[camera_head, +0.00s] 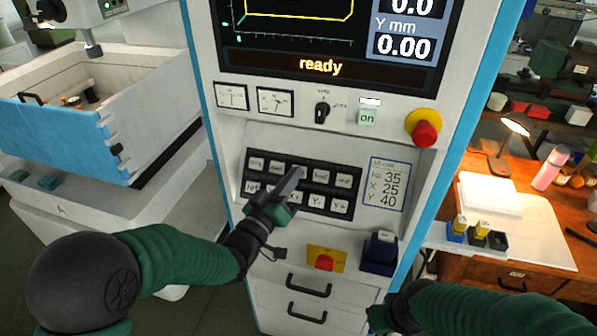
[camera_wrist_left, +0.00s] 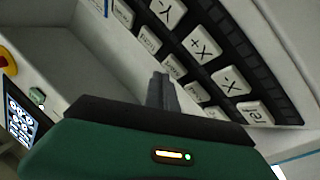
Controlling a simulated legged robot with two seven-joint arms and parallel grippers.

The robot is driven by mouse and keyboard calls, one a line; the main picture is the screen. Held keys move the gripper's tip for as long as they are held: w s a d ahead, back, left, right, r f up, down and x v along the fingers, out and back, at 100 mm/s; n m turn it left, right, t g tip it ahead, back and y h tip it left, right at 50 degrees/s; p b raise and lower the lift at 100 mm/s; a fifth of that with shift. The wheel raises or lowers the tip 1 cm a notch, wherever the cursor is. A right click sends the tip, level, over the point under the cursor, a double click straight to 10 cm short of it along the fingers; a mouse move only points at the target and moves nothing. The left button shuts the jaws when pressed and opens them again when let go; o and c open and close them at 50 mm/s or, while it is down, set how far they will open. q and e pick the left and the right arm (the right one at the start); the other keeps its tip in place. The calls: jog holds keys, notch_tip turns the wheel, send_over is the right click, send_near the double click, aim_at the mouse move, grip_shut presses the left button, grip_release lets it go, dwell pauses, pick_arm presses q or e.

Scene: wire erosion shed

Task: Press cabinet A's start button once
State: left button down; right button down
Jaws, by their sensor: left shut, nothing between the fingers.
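The cabinet (camera_head: 228,150) has a black keypad (camera_head: 312,205) with two rows of pale keys on its sloped panel. The screen (camera_head: 320,68) reads "ready". My right gripper (camera_head: 378,314) is low at the cabinet's front, its fingers unclear.
A red knob on a yellow collar (camera_head: 424,130) and a lit "on" button (camera_head: 367,118) sit above the keypad. A red button on a yellow plate (camera_head: 325,262) and a dark blue box (camera_head: 380,254) are below. A wooden bench (camera_head: 550,240) stands at right.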

pick_arm(q)
jog(key=shift+w+f, duration=0.1)
jog(key=shift+w+d+f+b, duration=0.1)
jog(key=shift+w+b, duration=0.1)
jog(key=shift+b, duration=0.1)
jog(key=shift+w+d+f+b, duration=0.1)
jog(key=shift+w+f+b, duration=0.15)
jog(key=shift+w+b, duration=0.05)
dwell(0.7)
dwell(0.4)
jog(key=shift+s+a+r, duration=0.2)
jog(key=shift+s+r, duration=0.3)
jog(key=shift+s, duration=0.15)
jog(key=s+r+p, duration=0.1)
jog(key=s, duration=0.1)
jog(key=s+a+r+p, duration=0.1)
jog(key=s+r, duration=0.1)
jog(key=shift+a, duration=0.15)
